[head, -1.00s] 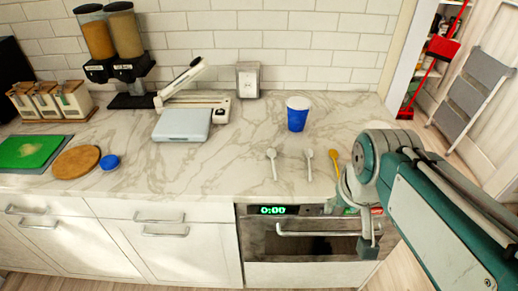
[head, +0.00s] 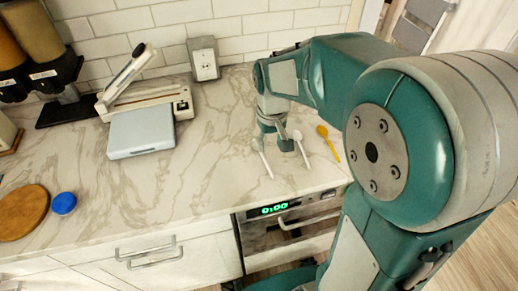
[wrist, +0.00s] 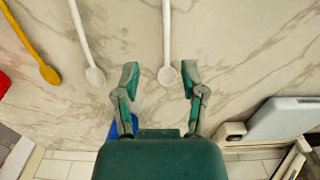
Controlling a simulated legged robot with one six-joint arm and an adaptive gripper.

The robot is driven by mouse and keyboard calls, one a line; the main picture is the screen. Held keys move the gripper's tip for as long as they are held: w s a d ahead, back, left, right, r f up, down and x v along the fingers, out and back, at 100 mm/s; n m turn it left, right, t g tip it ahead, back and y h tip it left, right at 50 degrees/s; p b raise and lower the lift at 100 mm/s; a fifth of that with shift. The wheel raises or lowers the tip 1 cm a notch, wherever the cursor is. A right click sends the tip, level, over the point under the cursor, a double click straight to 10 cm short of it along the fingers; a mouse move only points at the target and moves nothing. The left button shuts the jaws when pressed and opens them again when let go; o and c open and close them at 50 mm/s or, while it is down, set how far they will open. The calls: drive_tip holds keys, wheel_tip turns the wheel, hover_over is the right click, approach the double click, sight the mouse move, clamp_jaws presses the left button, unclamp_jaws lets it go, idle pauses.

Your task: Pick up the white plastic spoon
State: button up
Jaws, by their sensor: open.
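Two white plastic spoons lie on the marble counter in the head view, a left one (head: 264,160) and a right one (head: 301,149), with a yellow spoon (head: 328,142) further right. In the wrist view, the left one's round bowl (wrist: 168,76) lies between the fingertips of my open gripper (wrist: 160,77), closer to the right fingertip. The other white spoon (wrist: 95,75) and the yellow spoon (wrist: 50,74) lie left of the fingers. In the head view my gripper (head: 279,141) is over the white spoons' bowls, partly hiding them. I cannot tell its exact height.
A blue cup (wrist: 122,126) shows partly behind my gripper in the wrist view. A flat grey device (head: 141,132), a blue lid (head: 64,203) and a round wooden board (head: 24,211) are to the left. The counter's front edge and oven (head: 292,226) are close by.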

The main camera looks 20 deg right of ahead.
sight(265, 163)
drive_tip(key=shift+f, duration=0.75)
drive_tip(key=shift+a+f, duration=0.4)
drive_tip(key=shift+f, duration=0.25)
drive_tip(key=f, duration=0.3)
drive_tip(key=shift+a+f, duration=0.25)
drive_tip(key=shift+f, duration=0.1)
drive_tip(key=shift+w+d+f, duration=0.1)
drive_tip(key=shift+d+f, duration=0.25)
drive_tip(key=shift+f, duration=0.15)
drive_tip(key=shift+a, duration=0.25)
clamp_jaws()
